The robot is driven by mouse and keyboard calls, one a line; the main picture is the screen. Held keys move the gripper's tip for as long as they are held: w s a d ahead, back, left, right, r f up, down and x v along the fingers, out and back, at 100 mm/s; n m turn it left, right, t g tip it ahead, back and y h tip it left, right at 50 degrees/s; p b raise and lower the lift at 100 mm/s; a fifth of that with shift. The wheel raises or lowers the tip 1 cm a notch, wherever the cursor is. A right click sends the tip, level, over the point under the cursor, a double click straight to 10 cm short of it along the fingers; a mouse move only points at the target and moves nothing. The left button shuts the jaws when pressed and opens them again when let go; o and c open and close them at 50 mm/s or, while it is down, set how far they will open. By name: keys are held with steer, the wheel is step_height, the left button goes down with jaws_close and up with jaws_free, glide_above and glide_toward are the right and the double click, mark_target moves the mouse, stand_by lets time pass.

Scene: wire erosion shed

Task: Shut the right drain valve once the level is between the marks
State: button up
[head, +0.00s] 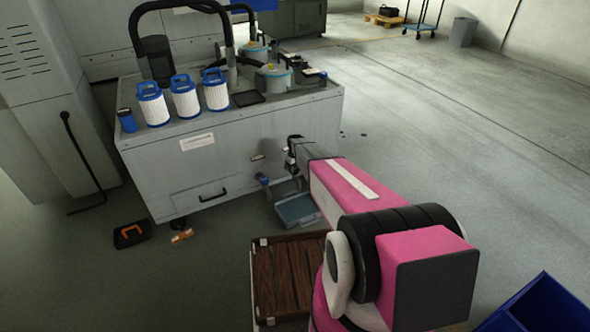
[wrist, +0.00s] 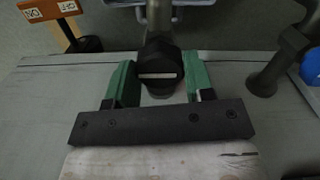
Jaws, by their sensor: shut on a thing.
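In the wrist view the two green fingers of my gripper (wrist: 161,88) stand on either side of a dark round knob (wrist: 160,68) with a pale bar across it, at the end of a pipe. The jaws are shut on this knob, which appears to be the right drain valve. In the head view my gripper (head: 292,150) is at the right part of the grey tank's front face (head: 235,150) and hides the knob. A valve with a blue handle (head: 263,180) sits left of it on the same face. I cannot make out the level or its marks.
A blue-grey tray (head: 298,211) lies on the floor below the valves. A wooden slatted platform (head: 285,272) is in front. White filters (head: 185,98) stand on the tank. A blue bin (head: 545,303) is at lower right. The floor to the right is mostly clear.

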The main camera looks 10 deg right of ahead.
mark_target(295, 169)
stand_by(0.4)
steer(key=o, duration=0.9)
steer(key=shift+r, duration=0.1)
step_height(295, 169, up, 11)
steer(key=shift+f, duration=0.15)
steer(key=s+r+m, duration=0.1)
steer(key=s+r, duration=0.4)
steer(key=s, duration=0.7)
steer(key=s+r+m, duration=0.2)
steer(key=s+r, duration=0.4)
steer(key=s, duration=0.7)
steer(key=s+r+m, duration=0.2)
steer(key=s+r, duration=0.3)
steer(key=s, duration=0.7)
steer(key=shift+s+r, duration=0.3)
steer(key=shift+s, duration=0.1)
